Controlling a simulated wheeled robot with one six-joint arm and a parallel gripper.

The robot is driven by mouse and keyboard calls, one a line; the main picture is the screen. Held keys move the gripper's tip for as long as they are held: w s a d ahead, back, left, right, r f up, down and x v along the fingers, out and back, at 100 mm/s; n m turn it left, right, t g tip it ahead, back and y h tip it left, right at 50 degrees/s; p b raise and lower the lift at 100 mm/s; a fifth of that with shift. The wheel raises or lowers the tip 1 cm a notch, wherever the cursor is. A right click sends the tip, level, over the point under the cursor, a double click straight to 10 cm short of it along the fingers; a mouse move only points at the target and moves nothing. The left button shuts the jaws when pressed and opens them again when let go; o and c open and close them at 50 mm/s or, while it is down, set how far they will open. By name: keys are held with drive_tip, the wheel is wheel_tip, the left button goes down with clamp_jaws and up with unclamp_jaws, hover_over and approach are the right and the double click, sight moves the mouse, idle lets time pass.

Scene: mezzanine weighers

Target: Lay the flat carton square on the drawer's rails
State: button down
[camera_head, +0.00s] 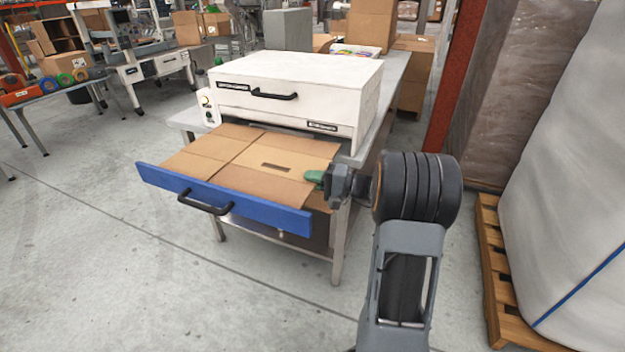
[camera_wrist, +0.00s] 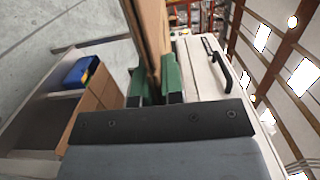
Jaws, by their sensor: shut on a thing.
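The flat brown carton (camera_head: 258,153) lies roughly level over the pulled-out drawer, behind its blue front (camera_head: 255,207). Its edges look roughly in line with the drawer. It has creases and a dark slot. My gripper (camera_head: 316,177) is at the carton's right edge, its green fingers shut on the board. In the wrist view, the carton (camera_wrist: 152,30) shows edge-on between the green fingers (camera_wrist: 156,84). The carton hides the drawer's rails, so I cannot tell whether it touches them or is held just above.
The white machine (camera_head: 300,85) with a black handle stands on the grey table (camera_head: 388,90) behind the drawer. A pallet (camera_head: 497,265) with a white wrapped load stands at the right. The floor left of the drawer is clear. The wrist view shows a blue object (camera_wrist: 80,73) beside brown boxes (camera_wrist: 103,88).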

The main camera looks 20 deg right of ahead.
drive_tip(key=shift+f, duration=0.1)
drive_tip(key=c, duration=1.2)
unclamp_jaws()
drive_tip(key=shift+c, duration=0.2)
drive_tip(key=v, duration=1.2)
